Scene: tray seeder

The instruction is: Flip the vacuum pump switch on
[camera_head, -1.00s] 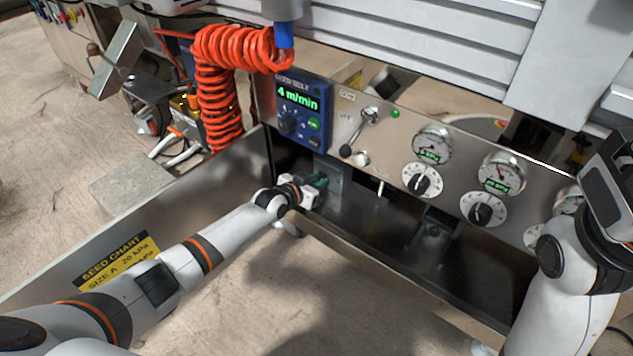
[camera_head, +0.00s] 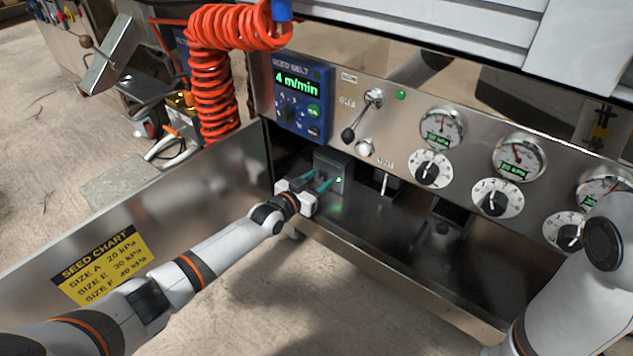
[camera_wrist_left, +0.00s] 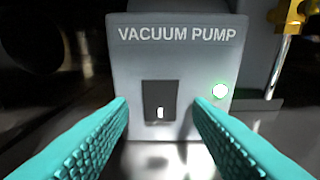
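The grey vacuum pump box (camera_head: 331,163) is mounted below the control panel; its label reads "VACUUM PUMP" in the left wrist view (camera_wrist_left: 180,65). A dark switch plate (camera_wrist_left: 160,90) is on its face, with a small white toggle (camera_wrist_left: 160,112) at the plate's lower part. A round lamp (camera_wrist_left: 220,91) right of the switch glows pale green. My left gripper (camera_head: 322,183) is in front of the box. Its teal fingers stand apart, one on each side of the switch in the wrist view (camera_wrist_left: 160,115), with nothing between them. My right gripper is out of view.
Above are the panel (camera_head: 335,95) with gauges and knobs, a seed belt display (camera_head: 298,93) and a lever (camera_head: 362,117). A metal side wall (camera_head: 215,190) with a seed chart (camera_head: 100,265) runs along my left arm. An orange coiled hose (camera_head: 215,90) hangs upper left.

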